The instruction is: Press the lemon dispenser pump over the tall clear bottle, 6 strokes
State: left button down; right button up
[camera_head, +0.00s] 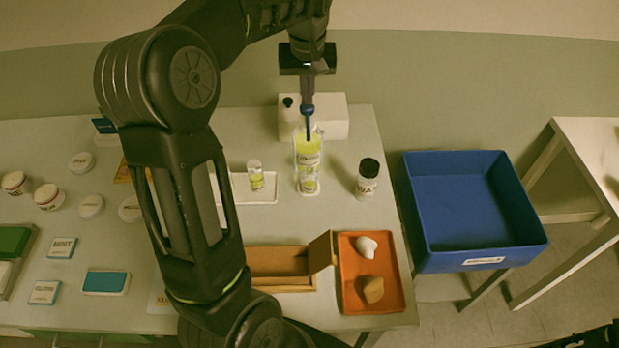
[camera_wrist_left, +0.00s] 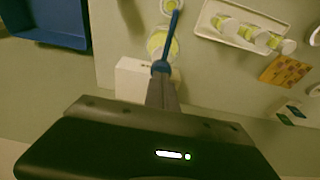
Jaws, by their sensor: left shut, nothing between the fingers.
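The lemon dispenser has a blue pump head (camera_head: 308,110) with a long blue spout that points toward me. It also shows in the left wrist view (camera_wrist_left: 160,68). Below the spout stands the tall clear bottle (camera_head: 309,184), with yellow liquid low in it. The yellow dispenser body (camera_head: 307,148) overlaps it, and their border is hard to tell. My left gripper (camera_head: 308,98) is shut and empty, pointing down with its fingertips at the top of the pump head. Contact is hard to tell.
A white box (camera_head: 335,118) stands behind. A dark-capped jar (camera_head: 368,180) is to the right, and a small vial (camera_head: 256,175) on a white tray (camera_head: 236,196) to the left. An orange tray (camera_head: 397,290) and a blue bin (camera_head: 482,258) lie further right.

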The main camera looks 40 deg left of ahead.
pick_arm(q)
jog(key=shift+f, duration=0.1)
dwell(0.5)
jog(key=shift+f+b, duration=1.3)
jog(key=shift+f, duration=0.3)
jog(key=shift+r+p, duration=1.4)
jog(key=shift+r, duration=0.35)
jog(key=shift+r+p, duration=0.3)
jog(key=shift+r, duration=0.1)
jog(key=shift+f, duration=0.15)
